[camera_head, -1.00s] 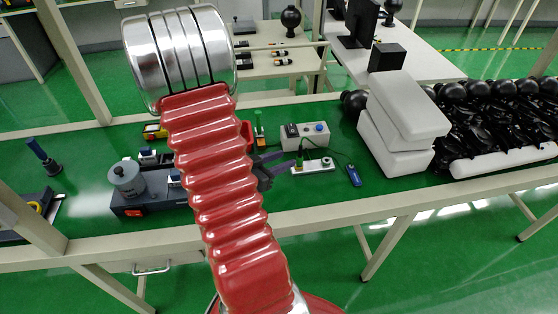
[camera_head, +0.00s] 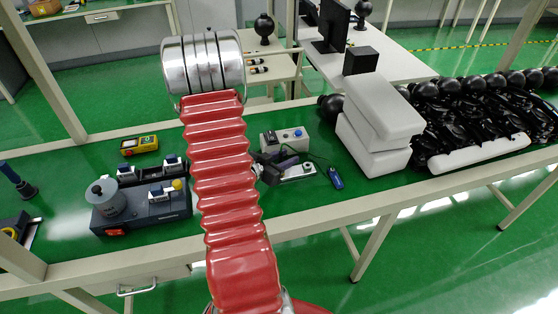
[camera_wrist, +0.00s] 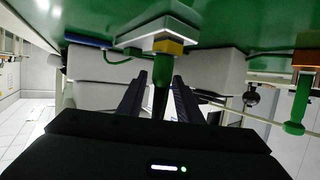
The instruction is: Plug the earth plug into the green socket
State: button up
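In the wrist view, my gripper (camera_wrist: 160,92) has its two dark fingers on either side of a green plug-like cylinder (camera_wrist: 161,72) with a yellow collar. Narrow gaps seem to show beside the cylinder, and the fingers look open around it. The collar meets a white block (camera_wrist: 158,31) on the green table, which appears upside down above. In the head view, my gripper (camera_head: 275,166) is low beside the white socket strip (camera_head: 299,172). There the green cylinder is hidden by my gripper. I cannot clearly make out a green socket.
White blocks (camera_head: 380,110) are stacked farther right. A dark equipment box (camera_head: 160,207) is at left. A green-and-orange upright object (camera_wrist: 301,85) stands nearby.

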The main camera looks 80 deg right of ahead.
jog(key=shift+s+d+f, duration=0.15)
jog(key=shift+s+d, duration=0.05)
jog(key=shift+d, duration=0.15)
grip_shut()
dwell(0.6)
